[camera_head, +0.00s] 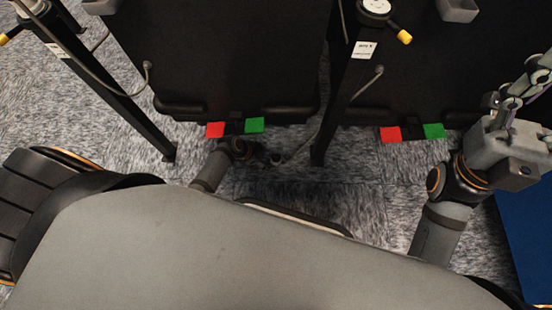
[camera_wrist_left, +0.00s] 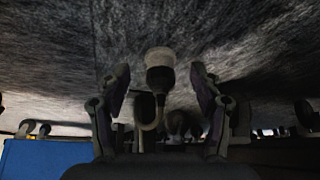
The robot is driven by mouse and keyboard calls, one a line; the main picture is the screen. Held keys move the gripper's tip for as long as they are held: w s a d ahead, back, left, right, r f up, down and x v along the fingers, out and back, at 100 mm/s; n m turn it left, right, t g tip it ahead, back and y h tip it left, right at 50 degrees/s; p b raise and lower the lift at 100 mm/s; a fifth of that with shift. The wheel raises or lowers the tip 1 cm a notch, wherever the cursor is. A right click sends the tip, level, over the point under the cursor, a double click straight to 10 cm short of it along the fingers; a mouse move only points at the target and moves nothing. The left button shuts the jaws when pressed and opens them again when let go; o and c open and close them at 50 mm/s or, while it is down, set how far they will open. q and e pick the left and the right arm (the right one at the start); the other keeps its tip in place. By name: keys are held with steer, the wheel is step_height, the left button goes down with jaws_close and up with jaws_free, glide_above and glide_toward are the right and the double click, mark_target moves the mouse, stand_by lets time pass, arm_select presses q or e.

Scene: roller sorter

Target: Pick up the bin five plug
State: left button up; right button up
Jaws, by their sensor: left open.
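In the left wrist view a plug (camera_wrist_left: 160,77) with a pale end and a dark body sits between the spread fingers of my left gripper (camera_wrist_left: 162,85). A gap shows between the plug and each finger. In the head view my left gripper (camera_head: 262,153) is small and dark, low near the floor beside a black post, and the plug's pale part (camera_head: 278,159) shows at its tip. My right gripper (camera_head: 522,92) is raised at the right edge; its jaw opening is unclear.
Black bins (camera_head: 235,55) stand ahead, with red (camera_head: 215,129) and green (camera_head: 255,125) patches by their bases. Black posts (camera_head: 341,90) carry labels and hanging cables. A blue surface (camera_head: 528,235) lies at right. Grey carpet (camera_head: 300,190) is open between.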

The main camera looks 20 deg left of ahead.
mark_target(274, 157)
arm_select(q)
steer(key=w+d, duration=0.1)
steer(key=w+d+b, duration=0.1)
steer(key=d, duration=0.1)
steer(key=shift+w+f+b, duration=0.15)
steer(key=shift+f+b, duration=0.05)
steer(key=shift+b, duration=0.1)
steer(key=shift+w+d+f+b, duration=0.1)
steer(key=shift+w+f+b, duration=0.05)
steer(key=shift+f+b, duration=0.6)
steer(key=shift+w+d+f, duration=0.2)
steer(key=shift+d+f, duration=0.05)
steer(key=shift+f, duration=0.15)
jaws_close()
